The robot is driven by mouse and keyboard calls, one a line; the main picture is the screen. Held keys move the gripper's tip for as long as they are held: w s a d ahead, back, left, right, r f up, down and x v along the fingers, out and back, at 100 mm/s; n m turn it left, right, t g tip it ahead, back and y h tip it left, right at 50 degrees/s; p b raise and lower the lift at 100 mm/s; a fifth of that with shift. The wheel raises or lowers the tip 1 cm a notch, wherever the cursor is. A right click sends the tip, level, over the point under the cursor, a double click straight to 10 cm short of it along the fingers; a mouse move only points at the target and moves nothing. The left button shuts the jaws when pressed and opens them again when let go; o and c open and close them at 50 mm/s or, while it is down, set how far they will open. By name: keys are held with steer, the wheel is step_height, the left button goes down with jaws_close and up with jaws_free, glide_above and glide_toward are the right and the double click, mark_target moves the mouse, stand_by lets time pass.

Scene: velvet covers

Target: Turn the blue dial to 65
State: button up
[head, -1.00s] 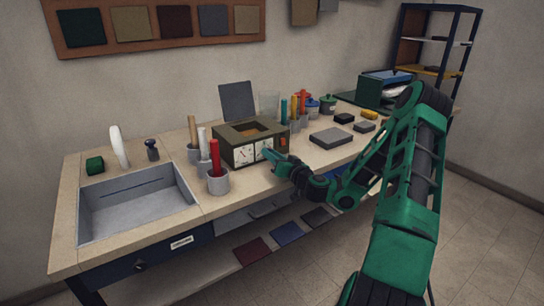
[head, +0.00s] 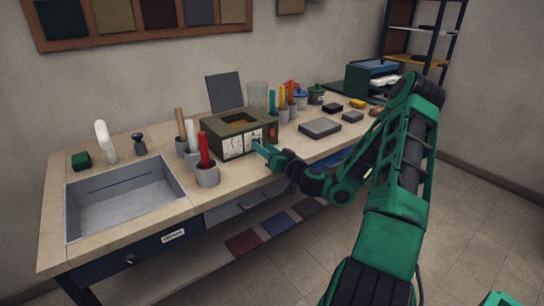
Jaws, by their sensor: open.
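A dark olive box (head: 222,125) with an open top stands on the workbench. Its front carries two white dial faces (head: 241,143) with dark markings. The blue dial cannot be told apart at this size; my gripper covers the right part of the front. My green gripper (head: 257,147) is at the right half of that front, its fingers pointing at the panel. It is open. Whether the fingers touch or surround a knob cannot be told. An orange-red part (head: 272,132) shows at the box's right front edge.
Cups with tools, one holding a red handle (head: 203,150), stand close to the box's left. A grey block (head: 320,128) lies to the right. A sink (head: 130,200) fills the bench's left end. Bench space in front of the box is narrow.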

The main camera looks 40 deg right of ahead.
steer(key=s, duration=0.8)
steer(key=shift+d, duration=0.2)
steer(key=shift+f, duration=0.1)
